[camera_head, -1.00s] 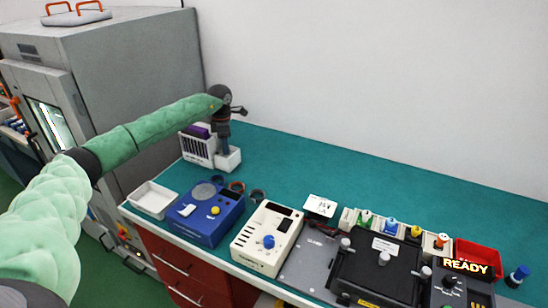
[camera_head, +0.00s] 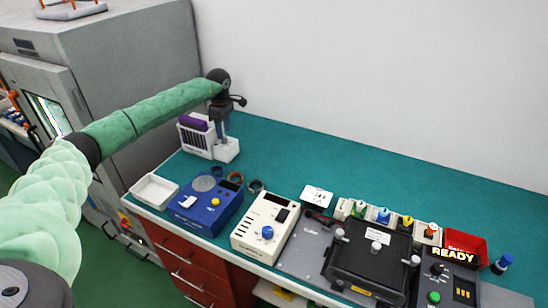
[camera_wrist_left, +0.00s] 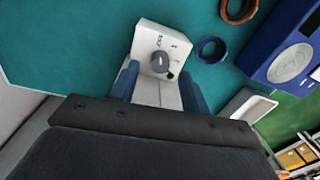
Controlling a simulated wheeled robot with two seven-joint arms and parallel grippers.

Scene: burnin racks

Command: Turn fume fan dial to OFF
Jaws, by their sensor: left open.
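The fume fan dial (camera_wrist_left: 160,62) is a grey round knob on a white box, with small dark marks beside it that I cannot read. A dark round tip shows at its lower right. The white box (camera_head: 231,156) stands beside the white slatted unit at the back left of the bench; the dial face is not clear there. My left gripper (camera_head: 224,135) points down over this box. In the left wrist view my left gripper (camera_wrist_left: 159,84) is open, its blue fingers on either side of the box's lower part. I cannot tell whether they touch it.
The white slatted unit (camera_head: 194,141) with a purple top stands close left of the gripper. Dark rings (camera_head: 255,186), a blue device (camera_head: 205,209), a white tray (camera_head: 153,189) and a cream device (camera_head: 264,226) lie nearer. The back of the bench is clear.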

